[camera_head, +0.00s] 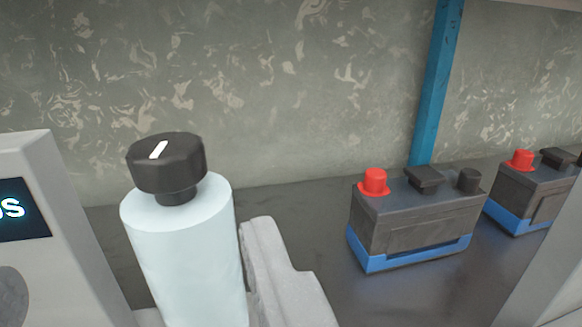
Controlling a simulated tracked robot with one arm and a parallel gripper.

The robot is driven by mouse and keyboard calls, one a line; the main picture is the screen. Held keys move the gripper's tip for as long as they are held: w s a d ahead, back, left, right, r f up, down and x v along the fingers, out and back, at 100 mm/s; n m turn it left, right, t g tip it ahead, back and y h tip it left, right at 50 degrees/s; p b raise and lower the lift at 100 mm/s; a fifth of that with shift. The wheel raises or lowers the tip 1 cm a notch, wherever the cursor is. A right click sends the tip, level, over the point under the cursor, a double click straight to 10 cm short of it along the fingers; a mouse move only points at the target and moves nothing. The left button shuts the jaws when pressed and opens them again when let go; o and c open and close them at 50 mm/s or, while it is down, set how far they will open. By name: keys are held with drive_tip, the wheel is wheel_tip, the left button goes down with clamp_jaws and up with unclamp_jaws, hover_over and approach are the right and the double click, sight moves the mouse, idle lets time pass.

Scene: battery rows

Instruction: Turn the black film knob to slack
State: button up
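The black film knob (167,165) is at the left, on top of a pale, upright film roll (185,262). It is faceted and has a short white mark on its top, which slants from lower left to upper right. No label for slack shows near it. I cannot make out my gripper in this view, and nothing is seen touching the knob.
A grey unit with a dark screen (20,210) stands left of the roll. A light grey stepped part (280,275) is close on its right. Batteries (415,225) (530,190) with red caps stand on the dark shelf (330,235). A blue post (436,85) rises behind.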

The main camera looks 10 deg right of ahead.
sight(170, 135)
drive_tip(key=w, duration=0.4)
drive_tip(key=w+a, duration=0.1)
drive_tip(key=w, duration=0.8)
drive_tip(key=shift+w+a, duration=0.15)
drive_tip(key=shift+w, duration=0.15)
drive_tip(key=c, duration=1)
drive_tip(key=shift+p, duration=0.3)
